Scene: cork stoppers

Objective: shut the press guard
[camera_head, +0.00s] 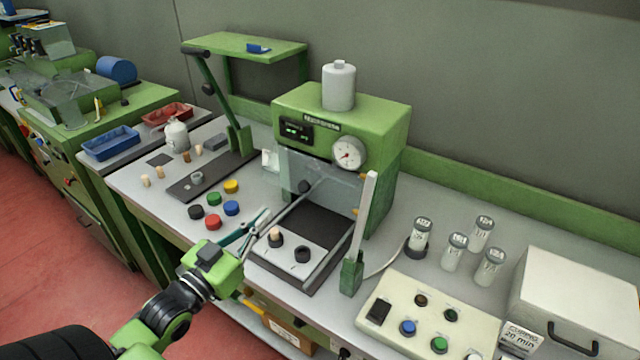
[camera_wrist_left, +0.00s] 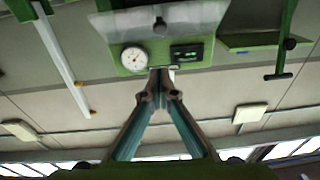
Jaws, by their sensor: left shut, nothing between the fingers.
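The green press (camera_head: 395,130) stands on the grey workbench. Its clear guard (camera_head: 325,172) with a dark knob (camera_head: 305,187) sits high across the press front, and the plate below is uncovered. The guard also shows at the top of the left wrist view (camera_wrist_left: 195,18), with its knob (camera_wrist_left: 160,25) below the middle of the panel. My left gripper (camera_head: 265,213) is in front of the press, left of the plate and below the knob, apart from the guard. Its fingers meet at the tips (camera_wrist_left: 160,84) with nothing between them. My right gripper is not in view.
The press plate (camera_head: 278,258) holds a cork and a dark ring. A white upright post (camera_head: 364,215) stands at its right. Colored discs (camera_head: 213,222) lie left of my gripper. A button panel (camera_head: 430,310), labelled jars (camera_head: 455,252) and a white box (camera_head: 575,300) are at right.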

